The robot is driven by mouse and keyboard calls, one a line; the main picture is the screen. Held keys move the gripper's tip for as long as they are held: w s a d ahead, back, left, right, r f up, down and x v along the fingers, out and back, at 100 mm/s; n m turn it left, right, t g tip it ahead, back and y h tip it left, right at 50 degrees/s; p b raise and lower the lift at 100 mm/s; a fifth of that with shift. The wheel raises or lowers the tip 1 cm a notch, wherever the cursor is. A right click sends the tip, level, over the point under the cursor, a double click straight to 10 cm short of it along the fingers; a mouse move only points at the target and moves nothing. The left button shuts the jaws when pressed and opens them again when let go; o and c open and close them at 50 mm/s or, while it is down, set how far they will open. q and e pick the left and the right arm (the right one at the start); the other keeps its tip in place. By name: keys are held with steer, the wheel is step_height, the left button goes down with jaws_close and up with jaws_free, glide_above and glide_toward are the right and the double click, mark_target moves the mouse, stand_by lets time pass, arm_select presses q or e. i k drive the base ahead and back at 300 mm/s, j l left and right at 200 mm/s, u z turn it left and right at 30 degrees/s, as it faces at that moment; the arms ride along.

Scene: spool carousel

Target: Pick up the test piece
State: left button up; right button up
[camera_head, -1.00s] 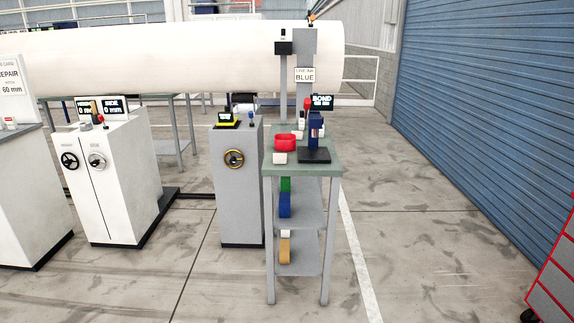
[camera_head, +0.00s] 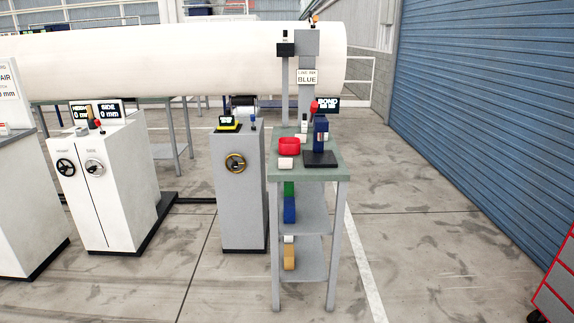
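No object in the head view is labelled as the test piece, and I cannot tell for sure which one it is. A small white block (camera_head: 286,163) lies on the near left part of the green-topped table (camera_head: 335,173). A red round container (camera_head: 289,146) stands just behind it. A blue upright device (camera_head: 320,136) on a dark base (camera_head: 321,159) stands to their right, with a red knob on top and a "BOND" display (camera_head: 328,103) behind it. Neither of my grippers is in view.
A grey cabinet (camera_head: 239,200) with a handwheel stands left of the table, and white cabinets (camera_head: 105,180) stand further left. Green, blue and tan items (camera_head: 289,209) sit on the table's lower shelves. Floor in front is clear.

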mark_target(283, 163)
steer(key=i+j+z, duration=0.1)
steer(key=z, duration=0.35)
steer(key=i+j+z, duration=0.15)
steer(key=z, duration=0.3)
steer(key=i+j+z, duration=0.15)
steer(key=j, duration=0.2)
steer(key=i+j+z, duration=0.2)
steer(key=j, duration=0.2)
steer(key=j+z, duration=0.15)
steer(key=j, duration=0.2)
steer(key=i+j+z, duration=0.15)
steer(key=j, duration=0.3)
steer(key=i+j+z, duration=0.15)
steer(key=j, duration=0.25)
steer(key=k, duration=0.05)
